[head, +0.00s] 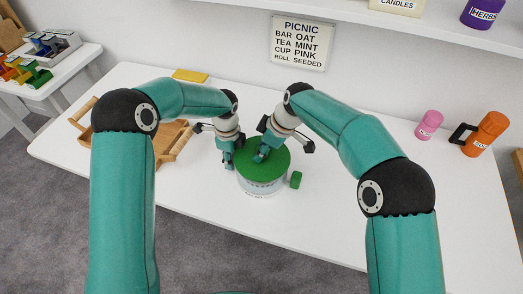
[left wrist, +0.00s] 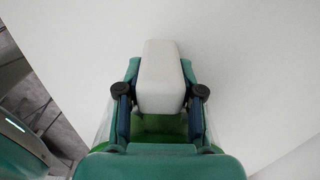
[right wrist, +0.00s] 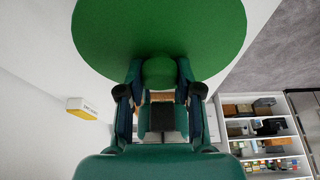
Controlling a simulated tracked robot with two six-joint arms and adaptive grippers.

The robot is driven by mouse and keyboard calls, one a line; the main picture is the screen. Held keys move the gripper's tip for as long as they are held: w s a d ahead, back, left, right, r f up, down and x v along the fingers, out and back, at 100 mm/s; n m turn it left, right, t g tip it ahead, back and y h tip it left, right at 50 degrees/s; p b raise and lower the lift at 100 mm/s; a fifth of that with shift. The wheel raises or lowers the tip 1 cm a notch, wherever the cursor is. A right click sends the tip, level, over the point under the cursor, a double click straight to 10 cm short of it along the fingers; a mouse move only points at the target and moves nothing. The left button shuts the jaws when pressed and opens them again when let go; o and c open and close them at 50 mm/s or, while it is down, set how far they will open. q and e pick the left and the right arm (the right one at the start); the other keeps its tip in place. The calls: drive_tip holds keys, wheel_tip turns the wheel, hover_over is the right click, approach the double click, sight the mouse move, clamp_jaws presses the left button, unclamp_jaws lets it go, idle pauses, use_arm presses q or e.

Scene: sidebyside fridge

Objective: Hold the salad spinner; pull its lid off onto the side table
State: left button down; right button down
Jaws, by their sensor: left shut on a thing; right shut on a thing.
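The salad spinner stands upright on the white table, with a round green lid (head: 274,171) on a pale bowl (head: 262,191). A small green piece (head: 295,180) sits at its right side. My left gripper (head: 228,163) is at the spinner's left side; in the left wrist view it is shut on a white handle-like block (left wrist: 162,75). My right gripper (head: 262,155) is above the lid; in the right wrist view it is shut on the lid's green knob (right wrist: 158,72). The lid appears seated on the bowl. The grippers hide part of the spinner's left and back.
A wooden tray (head: 170,150) lies left of the spinner, partly behind my left arm. A yellow block (head: 190,75) is at the back. A pink cylinder (head: 429,124) and orange mug (head: 485,133) stand right. A small white table (head: 60,88) with coloured items is far left.

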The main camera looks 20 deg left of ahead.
drive_tip(key=shift+r, duration=1.2)
drive_tip(key=shift+a+r, duration=0.1)
drive_tip(key=shift+r, duration=0.05)
